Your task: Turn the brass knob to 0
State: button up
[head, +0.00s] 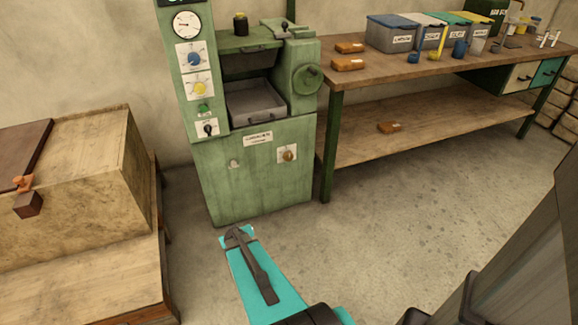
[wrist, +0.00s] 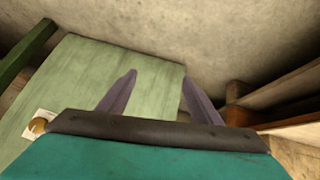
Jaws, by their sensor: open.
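The brass knob (head: 288,155) sits on a small white plate on the lower front of the green machine (head: 240,185), right of its middle. The plate's markings and the knob's pointer are too small to read. In the wrist view the brass knob (wrist: 40,124) shows at the lower left, partly cut off by my gripper body. My gripper (wrist: 158,78) is open and empty, with two purple-grey fingers apart over the green panel. The knob lies off to the left of the fingers, not between them. In the head view my teal arm reaches toward the machine's base; the fingers are hard to make out.
Above are a blue knob (head: 194,58), a yellow knob (head: 199,88), a black switch (head: 208,129) and a handwheel (head: 307,78). A workbench (head: 400,72) with bins stands right, its leg near the machine. A wooden crate (head: 70,185) stands left. Floor ahead is clear.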

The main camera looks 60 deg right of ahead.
jog(key=w+d+r+m+t+h+b, duration=0.1)
jog(key=d+r+t+h+b, duration=0.15)
jog(key=d, duration=0.85)
jog(key=t+h+b, duration=0.3)
jog(key=t+b, duration=0.4)
jog(key=b, duration=0.3)
send_near(289, 158)
jog(key=v, duration=0.4)
jog(key=shift+s+r+n, duration=0.15)
jog(key=shift+r+n, duration=0.15)
jog(key=shift+n, duration=0.1)
jog(key=b+x, duration=0.1)
jog(key=x, duration=0.3)
jog(key=b+x, duration=0.1)
jog(key=x, duration=0.3)
jog(key=b+x, duration=0.1)
jog(key=x, duration=0.2)
jog(key=shift+w+d+f, duration=0.25)
jog(key=shift+w, duration=0.1)
jog(key=shift+x, duration=1.05)
jog(key=shift+c, duration=0.3)
